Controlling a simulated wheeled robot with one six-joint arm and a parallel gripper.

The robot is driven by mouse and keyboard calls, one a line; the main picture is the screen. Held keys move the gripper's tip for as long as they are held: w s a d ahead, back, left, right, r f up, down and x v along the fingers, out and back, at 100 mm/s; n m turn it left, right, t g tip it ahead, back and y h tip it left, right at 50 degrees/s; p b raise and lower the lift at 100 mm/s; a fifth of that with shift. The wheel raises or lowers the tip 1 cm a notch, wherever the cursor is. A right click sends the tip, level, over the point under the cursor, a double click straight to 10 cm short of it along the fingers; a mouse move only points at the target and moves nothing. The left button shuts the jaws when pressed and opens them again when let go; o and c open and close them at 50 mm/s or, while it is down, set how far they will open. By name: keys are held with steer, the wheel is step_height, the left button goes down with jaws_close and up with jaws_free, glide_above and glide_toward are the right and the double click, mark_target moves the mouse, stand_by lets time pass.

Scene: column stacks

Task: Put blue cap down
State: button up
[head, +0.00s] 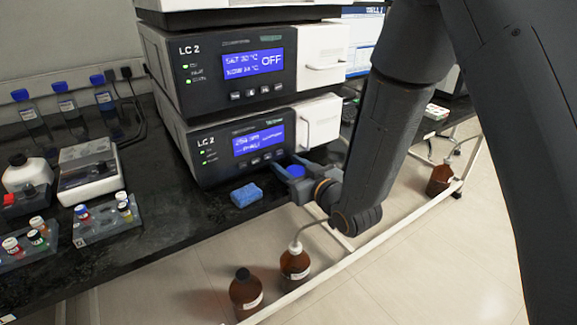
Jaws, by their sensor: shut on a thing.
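My gripper (288,176) is at the front right end of the dark bench, in front of the lower LC 2 unit. It is shut on a small blue cap (296,171), which shows between its fingers. Part of the cap is hidden by the gripper. I cannot tell whether the cap touches the bench top (160,210).
A blue sponge (246,195) lies just left of my gripper. The stacked LC 2 units (240,80) stand behind. Vial racks (105,222), a small instrument (90,170) and blue-capped bottles (65,103) are left. Brown bottles (295,262) stand below the bench edge.

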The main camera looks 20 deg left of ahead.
steer(key=shift+f, duration=0.2)
steer(key=o, duration=1)
steer(key=shift+r, duration=0.1)
steer(key=shift+r, duration=0.2)
steer(key=shift+p+v, duration=0.7)
steer(key=shift+v, duration=5.3)
steer(key=shift+f, duration=0.15)
